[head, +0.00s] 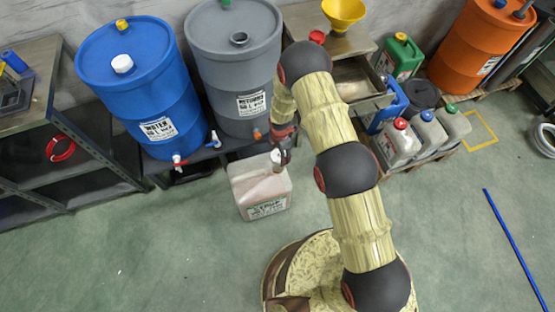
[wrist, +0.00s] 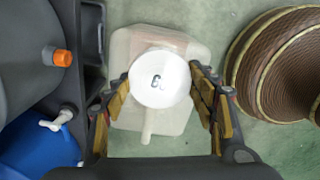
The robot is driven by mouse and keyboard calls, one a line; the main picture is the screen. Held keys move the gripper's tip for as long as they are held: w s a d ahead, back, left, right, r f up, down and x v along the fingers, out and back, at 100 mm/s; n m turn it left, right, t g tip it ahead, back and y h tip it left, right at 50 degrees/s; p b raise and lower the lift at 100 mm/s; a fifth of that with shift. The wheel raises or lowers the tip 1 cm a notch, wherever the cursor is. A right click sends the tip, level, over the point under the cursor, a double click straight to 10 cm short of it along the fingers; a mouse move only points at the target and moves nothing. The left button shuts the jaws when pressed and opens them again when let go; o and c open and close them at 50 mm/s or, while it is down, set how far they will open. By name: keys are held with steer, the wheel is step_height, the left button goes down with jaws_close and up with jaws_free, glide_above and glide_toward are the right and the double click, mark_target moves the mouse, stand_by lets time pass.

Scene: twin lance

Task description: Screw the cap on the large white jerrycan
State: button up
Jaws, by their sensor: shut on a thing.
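The large white jerrycan (head: 260,190) stands upright on the floor in front of the drums, with pinkish contents showing through its wall. In the wrist view the jerrycan (wrist: 190,50) lies directly below my gripper. A round white cap (wrist: 160,78) with a dark number on top sits between the two fingers. My gripper (wrist: 160,92) is shut on the cap, its yellow pads on both sides. In the head view my gripper (head: 281,152) is over the jerrycan's top. The cap hides the jerrycan's mouth, so I cannot tell whether its thread is engaged.
A blue drum (head: 140,90) and a grey drum (head: 236,75) stand on a low dark rack behind the jerrycan. Several small jerrycans (head: 428,130) stand on a pallet at right. A blue pole (head: 515,248) lies on the floor. The floor left of the jerrycan is clear.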

steer(key=f, duration=0.1)
steer(key=f+n, duration=0.1)
steer(key=a+f, duration=0.1)
steer(key=shift+s+n, duration=0.3)
steer(key=shift+n, duration=0.1)
step_height(320, 180, down, 6)
steer(key=b, duration=0.4)
steer(key=shift+f, duration=0.15)
steer(key=shift+f+b, duration=1.15)
steer(key=shift+b, duration=0.1)
stand_by(3.3)
steer(key=o, duration=1.3)
steer(key=c, duration=1.3)
